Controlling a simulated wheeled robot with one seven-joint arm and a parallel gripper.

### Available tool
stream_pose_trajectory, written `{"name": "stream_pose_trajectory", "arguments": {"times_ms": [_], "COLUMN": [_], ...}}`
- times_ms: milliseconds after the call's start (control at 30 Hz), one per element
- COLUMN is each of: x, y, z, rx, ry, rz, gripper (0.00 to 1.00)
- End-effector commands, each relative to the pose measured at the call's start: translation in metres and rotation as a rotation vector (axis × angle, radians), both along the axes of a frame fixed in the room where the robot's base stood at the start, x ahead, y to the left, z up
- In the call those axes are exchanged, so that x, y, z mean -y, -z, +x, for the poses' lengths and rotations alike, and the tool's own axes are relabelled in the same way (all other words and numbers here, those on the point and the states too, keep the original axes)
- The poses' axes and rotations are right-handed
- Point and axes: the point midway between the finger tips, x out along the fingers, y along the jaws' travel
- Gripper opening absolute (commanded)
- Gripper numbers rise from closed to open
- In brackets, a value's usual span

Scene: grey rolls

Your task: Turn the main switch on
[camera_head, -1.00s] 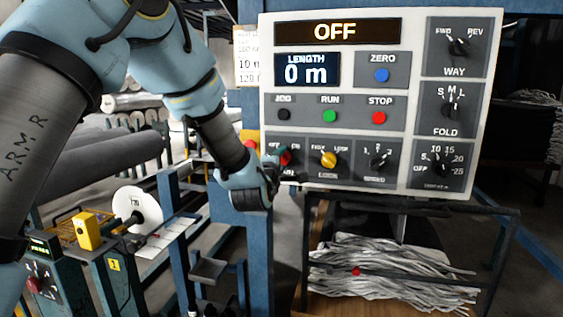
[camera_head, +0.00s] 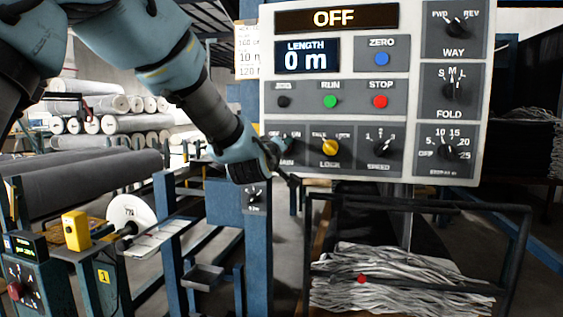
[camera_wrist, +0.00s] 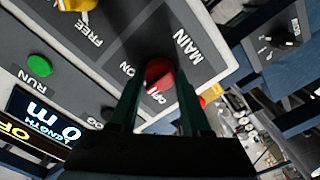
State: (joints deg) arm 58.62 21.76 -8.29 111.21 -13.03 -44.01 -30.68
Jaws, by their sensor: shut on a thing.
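The control panel (camera_head: 345,112) stands ahead, with the word OFF lit on its top display (camera_head: 335,18) and 0 m on the length display (camera_head: 307,57). The red main switch (camera_wrist: 159,74) is at the panel's lower left corner, beside the word MAIN in the wrist view. My gripper (camera_wrist: 158,88) is shut on the switch knob, one finger on each side of it. In the head view my gripper (camera_head: 280,150) covers most of the switch. The knob's pointer direction is hard to tell.
The yellow lock knob (camera_head: 330,146) is just right of the main switch, and the black jog button (camera_head: 284,101) is above it. A blue post with a small dial (camera_head: 254,196) stands below my gripper. A black rail frame (camera_head: 420,202) stands below the panel.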

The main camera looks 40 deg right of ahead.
Motion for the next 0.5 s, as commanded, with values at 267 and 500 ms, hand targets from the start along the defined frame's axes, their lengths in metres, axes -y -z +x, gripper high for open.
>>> {"name": "stream_pose_trajectory", "arguments": {"times_ms": [267,500], "x": [0.0002,0.0002], "y": [0.0047,0.0029], "z": [-0.0005,-0.0005], "rx": [0.219,0.398], "ry": [0.001,0.0], "rz": [0.142,0.256], "gripper": [0.0,0.0]}}
